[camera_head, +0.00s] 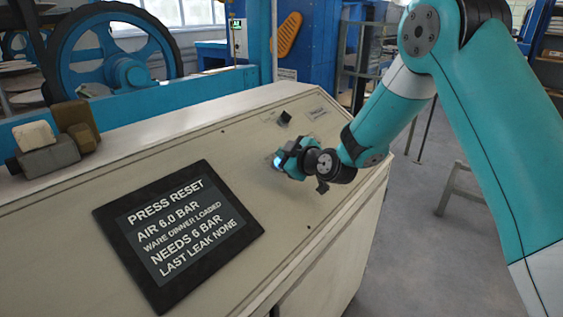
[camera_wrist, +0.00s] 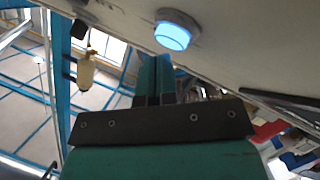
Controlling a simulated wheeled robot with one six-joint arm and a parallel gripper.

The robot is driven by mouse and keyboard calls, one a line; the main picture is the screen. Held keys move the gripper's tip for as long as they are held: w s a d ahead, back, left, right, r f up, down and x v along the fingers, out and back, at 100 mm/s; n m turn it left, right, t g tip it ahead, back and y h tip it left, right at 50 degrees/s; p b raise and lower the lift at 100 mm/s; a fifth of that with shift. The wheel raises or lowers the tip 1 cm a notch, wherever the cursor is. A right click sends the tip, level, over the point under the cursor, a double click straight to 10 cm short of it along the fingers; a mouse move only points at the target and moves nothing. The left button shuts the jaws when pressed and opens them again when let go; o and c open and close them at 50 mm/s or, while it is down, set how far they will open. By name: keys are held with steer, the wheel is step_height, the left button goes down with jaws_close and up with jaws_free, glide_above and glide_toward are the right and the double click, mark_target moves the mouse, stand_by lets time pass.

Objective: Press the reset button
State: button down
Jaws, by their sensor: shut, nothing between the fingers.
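A round button (camera_wrist: 172,35) with a glowing pale blue face and a light collar is set in the cream panel; I take it for the reset button. In the head view only a bluish glow shows at the tip of my gripper (camera_head: 279,160), which hides most of the button. In the wrist view my teal gripper fingers (camera_wrist: 154,62) are together and empty, their tips just beside and below the button. I cannot tell whether they touch it. The dark screen (camera_head: 180,232) on the panel reads "PRESS RESET", "AIR 6.0 BAR", "WARE DINNER LOADED", "NEEDS 6 BAR", "LAST LEAK NONE".
The sloping cream console (camera_head: 235,135) fills the foreground. A small dark knob (camera_head: 285,118) stands behind my gripper. Several blocks (camera_head: 48,145) lie at the console's left end. A blue wheel (camera_head: 112,55) is behind. Grey floor (camera_head: 420,230) is open on the right.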

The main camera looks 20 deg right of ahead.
steer(key=shift+w+a+f+b, duration=0.15)
steer(key=shift+w+f+b, duration=0.05)
steer(key=shift+f+b, duration=0.2)
steer(key=shift+r, duration=0.15)
stand_by(0.5)
steer(key=shift+s+d+r, duration=0.25)
steer(key=shift+s+r, duration=0.1)
steer(key=shift+r, duration=0.3)
steer(key=shift+s+d+r, duration=0.25)
steer(key=shift+s+r, duration=0.1)
steer(key=shift+r, duration=0.35)
steer(key=shift+s+d+r, duration=0.25)
steer(key=shift+s+r, duration=0.1)
steer(key=shift+r, duration=0.4)
steer(key=shift+s+d+r, duration=0.25)
steer(key=shift+s+r, duration=0.1)
steer(key=shift+r, duration=0.35)
